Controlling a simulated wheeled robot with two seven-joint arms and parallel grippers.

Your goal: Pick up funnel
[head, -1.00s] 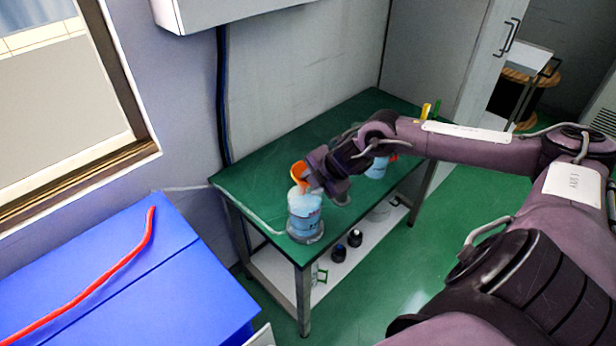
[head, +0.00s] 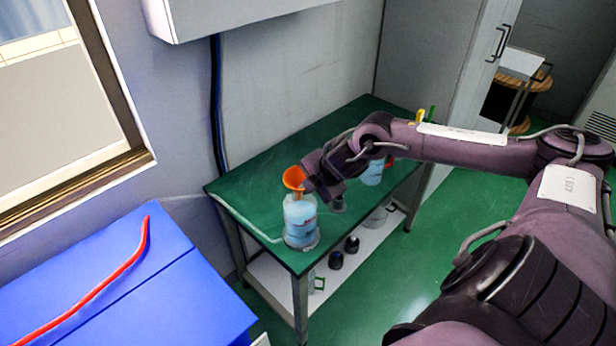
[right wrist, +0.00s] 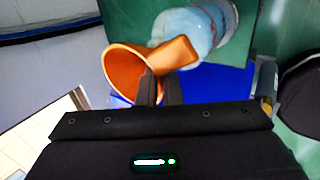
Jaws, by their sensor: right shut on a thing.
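The orange funnel (head: 293,178) is at the mouth of a clear bottle with blue liquid (head: 301,222) on the green table, in the head view. In the right wrist view the funnel (right wrist: 135,72) shows its wide cone, with its spout side toward the bottle (right wrist: 195,28). Whether the spout is inside the bottle or just above it, I cannot tell. My right gripper (head: 308,186) is shut on the funnel at its side; its two dark fingers also show in the right wrist view (right wrist: 160,90). My left gripper is not in view.
The green table (head: 262,165) has free room behind the bottle. Another blue bottle (head: 372,172) stands further right, partly behind my arm. Dark-capped items (head: 352,244) sit on the lower shelf. A blue box (head: 120,275) with a red tube is at the lower left.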

